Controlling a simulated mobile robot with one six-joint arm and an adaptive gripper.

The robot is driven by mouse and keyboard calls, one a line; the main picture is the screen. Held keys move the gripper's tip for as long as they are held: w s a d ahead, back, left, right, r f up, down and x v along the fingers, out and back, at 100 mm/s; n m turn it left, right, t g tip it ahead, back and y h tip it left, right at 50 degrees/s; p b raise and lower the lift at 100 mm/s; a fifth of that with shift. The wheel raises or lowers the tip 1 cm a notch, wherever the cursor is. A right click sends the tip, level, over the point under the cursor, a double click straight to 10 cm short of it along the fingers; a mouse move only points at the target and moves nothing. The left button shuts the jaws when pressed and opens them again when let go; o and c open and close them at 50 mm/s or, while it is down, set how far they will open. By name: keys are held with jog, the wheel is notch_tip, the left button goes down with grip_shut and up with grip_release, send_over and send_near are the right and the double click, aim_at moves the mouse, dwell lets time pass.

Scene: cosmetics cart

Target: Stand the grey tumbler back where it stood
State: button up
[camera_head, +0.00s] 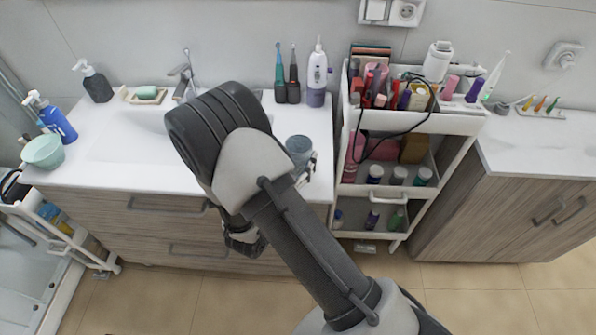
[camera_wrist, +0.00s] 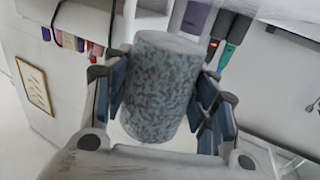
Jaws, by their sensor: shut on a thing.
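The grey tumbler (camera_head: 298,146) shows over the right part of the white washbasin counter, partly hidden behind my arm. In the wrist view the tumbler (camera_wrist: 160,88) fills the middle, with a mottled grey-blue side. My gripper (camera_wrist: 160,96) is shut on it, with blue-grey pads against its left and right sides. In the head view my gripper (camera_head: 306,170) is mostly hidden by my arm. I cannot tell whether the tumbler touches the counter.
Two electric toothbrushes (camera_head: 293,78) and a white and purple water flosser (camera_head: 317,75) stand at the counter's back. A full white cart (camera_head: 462,124) stands close on the right. A tap (camera_head: 184,75) and a soap dish (camera_head: 146,96) are on the left.

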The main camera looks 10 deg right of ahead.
jog(key=shift+f+b, duration=0.65)
jog(key=shift+f, duration=1.45)
jog(key=shift+f, duration=0.15)
jog(key=o, duration=1.1)
jog(key=shift+c, duration=0.2)
